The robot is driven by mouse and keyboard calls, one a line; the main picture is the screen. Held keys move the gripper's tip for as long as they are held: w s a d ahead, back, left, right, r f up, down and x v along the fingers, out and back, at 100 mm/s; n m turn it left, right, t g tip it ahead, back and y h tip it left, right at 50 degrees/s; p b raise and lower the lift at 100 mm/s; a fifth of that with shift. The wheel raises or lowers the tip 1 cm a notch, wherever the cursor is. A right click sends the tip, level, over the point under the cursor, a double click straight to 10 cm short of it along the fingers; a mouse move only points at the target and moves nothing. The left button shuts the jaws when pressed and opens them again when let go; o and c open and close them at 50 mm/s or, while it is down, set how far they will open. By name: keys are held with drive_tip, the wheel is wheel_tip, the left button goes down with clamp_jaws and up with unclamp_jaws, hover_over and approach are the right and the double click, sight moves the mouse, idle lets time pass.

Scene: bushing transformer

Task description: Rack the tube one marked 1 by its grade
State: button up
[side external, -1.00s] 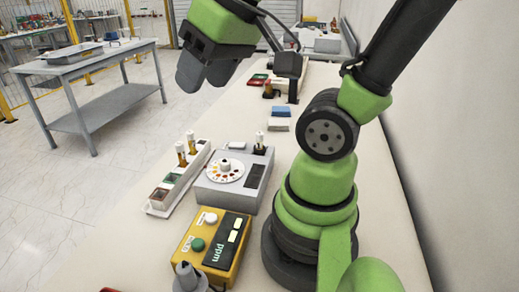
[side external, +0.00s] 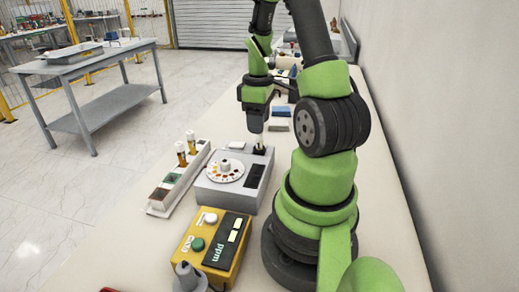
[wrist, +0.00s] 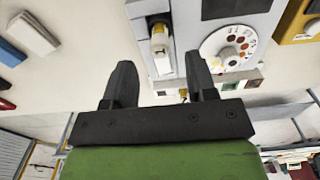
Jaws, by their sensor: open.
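A white-capped tube (side external: 259,142) stands in the far right part of the grey tester (side external: 225,196), which has a white disc of coloured dots (side external: 225,172). The tube also shows in the wrist view (wrist: 159,36). My gripper (side external: 256,112) is just above this tube, open and pointing down. In the wrist view my open fingers (wrist: 161,78) are apart, with the tube beyond the gap. Two amber tubes with white caps (side external: 181,153) (side external: 191,142) stand at the far end of the long white rack (side external: 157,210).
A yellow ppm meter (side external: 213,246) is nearer the camera. A grey pointed object (side external: 186,276) stands at the bottom. Blue (side external: 281,111) and white (side external: 278,125) blocks lie behind the tester. The table between the rack and its left edge is narrow.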

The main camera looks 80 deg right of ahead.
sight(259, 140)
wheel_tip(259, 140, down, 6)
drive_tip(key=shift+s+r, duration=0.1)
drive_tip(key=shift+s, duration=0.05)
drive_tip(key=shift+c, duration=0.3)
clamp_jaws()
